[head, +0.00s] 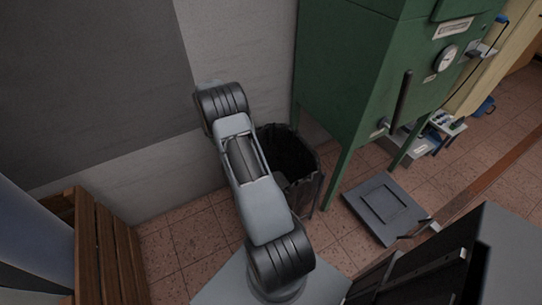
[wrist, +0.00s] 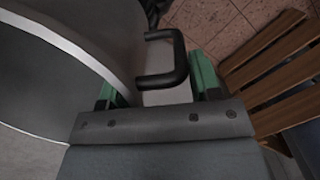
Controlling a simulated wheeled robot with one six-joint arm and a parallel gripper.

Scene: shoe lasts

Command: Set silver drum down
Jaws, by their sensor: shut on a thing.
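The silver drum (wrist: 50,75) fills the left of the wrist view as a large grey round body with a pale rim. A black handle (wrist: 180,68) stands beside the rim, over a pale grey part between the fingers. My gripper (wrist: 158,88) has green fingers on both sides of this pale part and is shut on the drum. Where the fingers touch is partly hidden. In the head view my arm shows, but the drum and gripper are out of sight.
A slatted wooden bench (head: 105,245) is at the lower left; wooden slats (wrist: 275,75) also show at right in the wrist view. A dark bin (head: 305,185) stands behind my arm. A green machine (head: 350,60) and a floor scale-like plate (head: 410,212) are to the right.

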